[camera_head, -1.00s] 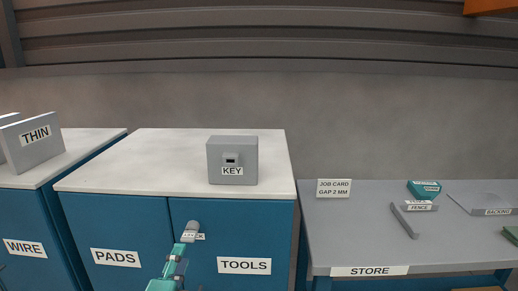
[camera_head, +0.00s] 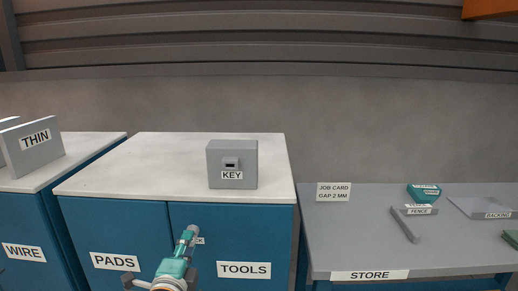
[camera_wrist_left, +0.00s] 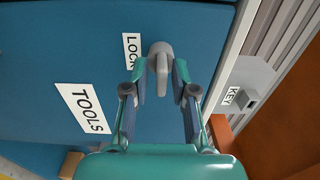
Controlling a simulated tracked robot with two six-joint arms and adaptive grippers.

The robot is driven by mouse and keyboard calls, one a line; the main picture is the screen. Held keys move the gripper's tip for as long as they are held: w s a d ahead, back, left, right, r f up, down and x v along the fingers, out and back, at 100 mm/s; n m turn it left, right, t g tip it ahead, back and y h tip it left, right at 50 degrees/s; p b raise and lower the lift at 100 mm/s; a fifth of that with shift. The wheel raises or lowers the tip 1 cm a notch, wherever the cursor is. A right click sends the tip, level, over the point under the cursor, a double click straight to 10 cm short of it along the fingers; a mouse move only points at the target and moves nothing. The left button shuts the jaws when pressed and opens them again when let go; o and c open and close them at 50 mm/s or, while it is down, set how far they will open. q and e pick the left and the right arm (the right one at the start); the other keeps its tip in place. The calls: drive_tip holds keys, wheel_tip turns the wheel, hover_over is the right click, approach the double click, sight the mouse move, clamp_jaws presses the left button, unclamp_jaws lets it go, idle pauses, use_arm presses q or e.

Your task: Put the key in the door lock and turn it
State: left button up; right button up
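The key (camera_wrist_left: 161,62) is a grey piece with a rounded end, seen between my left fingertips in the left wrist view. It is at the door lock, beside the LOCK label (camera_wrist_left: 131,52); its shaft and the keyhole are hidden. My left gripper (camera_head: 190,234) reaches to the TOOLS door (camera_head: 232,240), and its fingers (camera_wrist_left: 160,75) close in on both sides of the key. The door is shut. The grey KEY box (camera_head: 232,155) on the cabinet top has a dark slot in its small holder. My right gripper is not in view.
The PADS door (camera_head: 115,235) is left of the TOOLS door, under a clear pale top (camera_head: 150,165). THIN panels (camera_head: 35,148) stand on the WIRE cabinet at left. The STORE table (camera_head: 350,235) at right carries a job card, a fence and other parts.

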use_arm(q)
clamp_jaws()
idle(0.6)
idle(0.3)
